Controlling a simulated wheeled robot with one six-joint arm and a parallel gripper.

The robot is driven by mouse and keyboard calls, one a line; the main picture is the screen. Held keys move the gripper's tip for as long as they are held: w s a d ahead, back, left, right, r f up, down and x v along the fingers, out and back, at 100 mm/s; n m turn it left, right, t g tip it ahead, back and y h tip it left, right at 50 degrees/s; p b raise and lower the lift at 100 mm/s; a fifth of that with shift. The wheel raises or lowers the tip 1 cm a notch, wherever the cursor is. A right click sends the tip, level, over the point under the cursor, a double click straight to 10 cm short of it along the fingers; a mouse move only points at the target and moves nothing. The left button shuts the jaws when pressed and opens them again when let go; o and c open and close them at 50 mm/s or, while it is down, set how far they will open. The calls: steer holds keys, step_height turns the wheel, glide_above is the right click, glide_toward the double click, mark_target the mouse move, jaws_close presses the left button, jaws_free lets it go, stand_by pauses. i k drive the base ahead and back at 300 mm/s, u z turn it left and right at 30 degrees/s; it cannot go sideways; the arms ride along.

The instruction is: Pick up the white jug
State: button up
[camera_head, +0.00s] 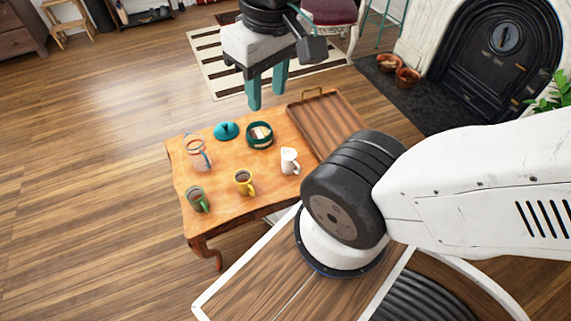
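The white jug (289,162) stands upright on the orange-brown wooden table (222,205), near its right side and just left of a wooden tray. Its handle points to the right. My gripper (266,97) has two teal fingers pointing down. The fingers are apart, with nothing visible between them. In the picture the gripper is above the far edge of the table, up and slightly left of the jug. It is clear of the jug, though its exact height is hard to tell.
A yellow mug (243,182), green mug (195,200), clear glass jug (198,155), teal lid (226,131) and teal pot (260,136) share the table. The wooden tray (340,113) lies to the jug's right. Terracotta bowls (406,77) sit by the black fireplace (500,50).

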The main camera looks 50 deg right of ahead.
mark_target(289, 163)
steer(key=u, duration=2.05)
steer(key=i, duration=1.35)
steer(key=z, duration=3.45)
